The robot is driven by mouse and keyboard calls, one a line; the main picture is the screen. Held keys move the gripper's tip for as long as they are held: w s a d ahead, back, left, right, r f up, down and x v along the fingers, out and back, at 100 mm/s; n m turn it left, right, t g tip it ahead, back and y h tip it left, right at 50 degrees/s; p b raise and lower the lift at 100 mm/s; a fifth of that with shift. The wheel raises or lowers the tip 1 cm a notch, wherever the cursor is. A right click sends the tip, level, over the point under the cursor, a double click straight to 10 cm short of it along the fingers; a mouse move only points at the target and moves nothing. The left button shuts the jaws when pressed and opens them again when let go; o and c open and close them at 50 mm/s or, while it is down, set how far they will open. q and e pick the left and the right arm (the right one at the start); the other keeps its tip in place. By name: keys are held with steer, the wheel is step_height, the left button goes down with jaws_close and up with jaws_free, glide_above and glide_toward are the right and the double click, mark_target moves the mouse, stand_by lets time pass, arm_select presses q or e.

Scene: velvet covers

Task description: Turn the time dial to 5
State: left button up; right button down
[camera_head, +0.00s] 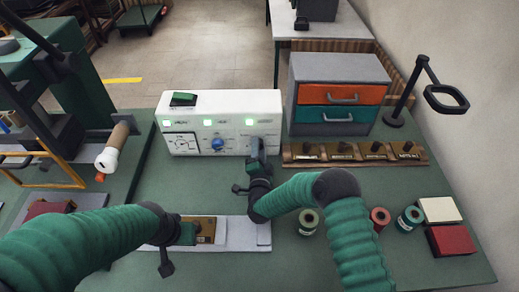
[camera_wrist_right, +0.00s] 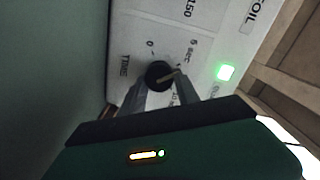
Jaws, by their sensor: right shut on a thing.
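The white machine (camera_head: 218,105) stands at the back middle of the table, with lit green lamps and dials on its front. The black round time dial (camera_wrist_right: 158,74) is in the right wrist view, beside the marks "TIME", "0" and "5 sec". A pale pointer line on it runs right and slightly up, towards the right side of the scale. My right gripper (camera_wrist_right: 155,95) is shut on the dial, a finger on either side.
A blue knob (camera_head: 217,144) is left of my right gripper. Spools (camera_head: 380,218) and boxes (camera_head: 438,210) lie at the front right. A white-ended roller (camera_head: 108,160) is at the left.

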steer(key=shift+s+a+f, duration=0.15)
steer(key=shift+s+f, duration=0.1)
steer(key=shift+f, duration=0.2)
steer(key=c, duration=1.3)
jaws_free()
steer(key=o, duration=0.4)
steer(key=shift+w+r, duration=0.1)
steer(key=shift+r, duration=0.1)
steer(key=s, duration=0.7)
steer(key=shift+s, duration=0.2)
